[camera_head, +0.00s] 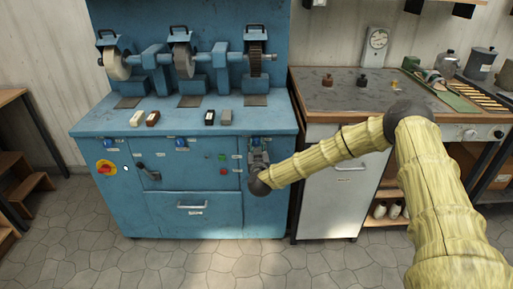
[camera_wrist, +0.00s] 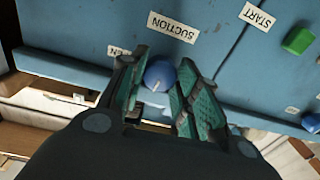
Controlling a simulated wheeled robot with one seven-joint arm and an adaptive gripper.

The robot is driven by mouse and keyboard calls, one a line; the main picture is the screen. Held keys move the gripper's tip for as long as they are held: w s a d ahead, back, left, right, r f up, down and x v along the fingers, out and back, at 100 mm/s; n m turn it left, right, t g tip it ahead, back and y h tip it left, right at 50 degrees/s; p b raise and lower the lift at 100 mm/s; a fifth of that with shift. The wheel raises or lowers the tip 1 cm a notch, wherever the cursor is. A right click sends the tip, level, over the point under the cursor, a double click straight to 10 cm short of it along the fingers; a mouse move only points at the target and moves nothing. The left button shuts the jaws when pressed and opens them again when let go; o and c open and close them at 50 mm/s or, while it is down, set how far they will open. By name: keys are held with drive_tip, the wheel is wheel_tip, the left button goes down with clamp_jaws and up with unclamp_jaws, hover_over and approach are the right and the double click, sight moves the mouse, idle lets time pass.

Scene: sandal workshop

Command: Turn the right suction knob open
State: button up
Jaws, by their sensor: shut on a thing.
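The right suction knob (camera_wrist: 160,75) is a round blue knob with a white mark on its face. In the head view my gripper (camera_head: 258,158) is at the right end of the cabinet front, just below the blue knob (camera_head: 254,141). A second label (camera_wrist: 118,50), partly hidden by a finger, ends in "EN".
The blue grinding cabinet (camera_head: 190,125) carries two other blue knobs, at left (camera_head: 109,143) and middle (camera_head: 181,143). A green button (camera_wrist: 298,40) with a START label (camera_wrist: 257,15) is close by. The grey-topped bench (camera_head: 330,100) stands to the right. The floor in front is clear.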

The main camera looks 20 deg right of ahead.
drive_tip(key=m+b, duration=0.2)
drive_tip(key=m, duration=0.2)
drive_tip(key=shift+f, duration=0.15)
drive_tip(key=m+b, duration=0.3)
drive_tip(key=m, duration=0.1)
drive_tip(key=shift+f+m+b, duration=0.1)
drive_tip(key=shift+m+b, duration=0.2)
drive_tip(key=shift+b, duration=0.05)
drive_tip(key=m+b, duration=0.3)
drive_tip(key=m, duration=0.1)
drive_tip(key=shift+m, duration=0.3)
drive_tip(key=shift+m+h+b, duration=0.3)
drive_tip(key=shift+m+b, duration=1.2)
drive_tip(key=shift+m, duration=0.4)
drive_tip(key=shift+a, duration=0.1)
drive_tip(key=o, duration=1)
drive_tip(key=shift+r, duration=0.2)
